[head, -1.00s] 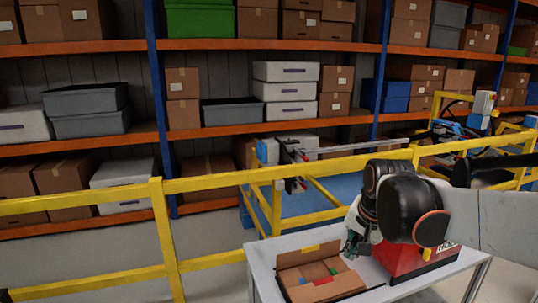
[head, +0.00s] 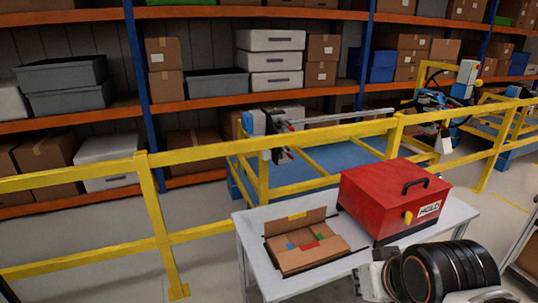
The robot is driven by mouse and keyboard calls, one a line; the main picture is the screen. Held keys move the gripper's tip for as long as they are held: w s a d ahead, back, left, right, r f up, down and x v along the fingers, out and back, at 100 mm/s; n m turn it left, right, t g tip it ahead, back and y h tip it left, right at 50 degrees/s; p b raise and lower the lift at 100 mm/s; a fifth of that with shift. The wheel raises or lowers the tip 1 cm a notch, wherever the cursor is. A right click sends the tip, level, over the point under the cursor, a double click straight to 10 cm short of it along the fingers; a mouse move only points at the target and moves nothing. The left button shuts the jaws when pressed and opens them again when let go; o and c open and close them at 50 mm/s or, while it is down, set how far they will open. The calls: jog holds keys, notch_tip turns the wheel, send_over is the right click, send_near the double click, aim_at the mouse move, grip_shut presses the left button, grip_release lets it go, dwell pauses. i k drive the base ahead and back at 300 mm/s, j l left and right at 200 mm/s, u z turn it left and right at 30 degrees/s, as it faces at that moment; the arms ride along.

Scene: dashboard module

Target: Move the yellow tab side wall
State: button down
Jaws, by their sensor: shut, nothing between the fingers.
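An open brown cardboard box (head: 310,262) lies on the white table. Its far side wall carries a yellow tab (head: 297,216) at the top edge. The wall seems raised at the back of the box, but its exact tilt is hard to tell. Small blue, green and red pieces (head: 306,246) show inside the box. My gripper (head: 364,281) is low at the table's near edge, right of the box and apart from it. It is partly hidden by my wrist, looks shut, and holds nothing visible.
A red case (head: 390,205) with a black handle, yellow latch and white label stands right of the box on the white table (head: 250,240). A yellow railing (head: 200,153) runs behind the table. Shelves of boxes stand farther back.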

aim_at(273, 227)
jog(key=i+j+u, duration=0.1)
jog(key=j+u, duration=0.25)
jog(key=i+j+u, duration=0.15)
jog(key=u, duration=0.2)
jog(key=i+j+u, duration=0.15)
jog(key=j+u, duration=0.15)
jog(key=i+j+u, duration=0.45)
jog(key=i+u, duration=0.15)
jog(key=i+z, duration=0.2)
jog(key=z, duration=0.2)
jog(key=i+j+z, duration=0.1)
jog(key=i+z, duration=0.15)
jog(key=z, duration=0.15)
jog(key=i+j+z, duration=0.1)
jog(key=z, duration=0.3)
jog(key=i+z, duration=0.15)
jog(key=z, duration=0.3)
jog(key=i+z, duration=0.15)
jog(key=z, duration=0.3)
jog(key=i+j+z, duration=0.15)
jog(key=z, duration=0.3)
jog(key=i+j+z, duration=0.1)
jog(key=z, duration=0.35)
jog(key=i+j+z, duration=0.1)
jog(key=z, duration=0.35)
jog(key=i+j+z, duration=0.1)
jog(key=z, duration=0.15)
jog(key=j+z, duration=0.3)
jog(key=i+l+z, duration=0.1)
jog(key=l, duration=0.25)
